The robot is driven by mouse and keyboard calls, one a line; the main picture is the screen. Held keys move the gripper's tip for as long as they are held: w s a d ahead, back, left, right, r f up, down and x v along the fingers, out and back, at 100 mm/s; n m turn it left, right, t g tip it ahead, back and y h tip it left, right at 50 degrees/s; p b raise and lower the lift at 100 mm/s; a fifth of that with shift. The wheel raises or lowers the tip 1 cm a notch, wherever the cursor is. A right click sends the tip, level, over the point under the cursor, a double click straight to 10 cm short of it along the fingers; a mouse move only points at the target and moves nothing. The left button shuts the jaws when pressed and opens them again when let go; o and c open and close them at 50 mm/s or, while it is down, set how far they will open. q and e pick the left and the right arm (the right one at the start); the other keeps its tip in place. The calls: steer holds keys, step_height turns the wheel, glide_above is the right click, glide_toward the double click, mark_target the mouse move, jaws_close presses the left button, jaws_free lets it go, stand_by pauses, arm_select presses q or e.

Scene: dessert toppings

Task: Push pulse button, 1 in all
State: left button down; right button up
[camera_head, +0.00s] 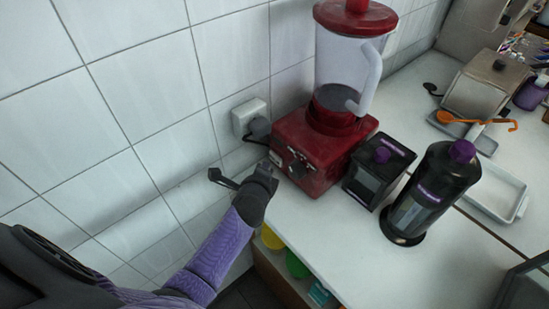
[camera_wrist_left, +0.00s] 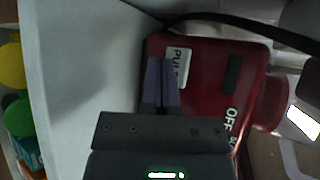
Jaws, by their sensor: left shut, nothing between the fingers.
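The red blender (camera_head: 310,155) stands on the counter against the tiled wall, with a clear jar and a red lid. In the left wrist view, the front of its red base (camera_wrist_left: 205,100) shows a pale pulse button (camera_wrist_left: 178,55), partly covered by my fingers, a dark switch and an "OFF" mark. My left gripper (camera_head: 266,170) is at the near left corner of the base. In the wrist view its dark fingertips (camera_wrist_left: 161,62) are together, empty, and overlap the button's left edge. I cannot tell whether they touch it. My right gripper is out of view.
A wall socket with a plug (camera_head: 258,126) sits behind the base, its cable running nearby. A black box (camera_head: 378,170) and a dark bottle (camera_head: 432,195) with purple caps stand right of the blender. Trays lie farther right. Colored items sit below the counter edge.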

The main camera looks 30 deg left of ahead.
arm_select(q)
steer(key=shift+s+a+p, duration=0.3)
steer(key=shift+s, duration=0.45)
steer(key=shift+s+a+p, duration=0.25)
steer(key=shift+s+a, duration=0.05)
steer(key=shift+s, duration=0.4)
steer(key=shift+s+a+p, duration=0.3)
steer(key=shift+s, duration=0.45)
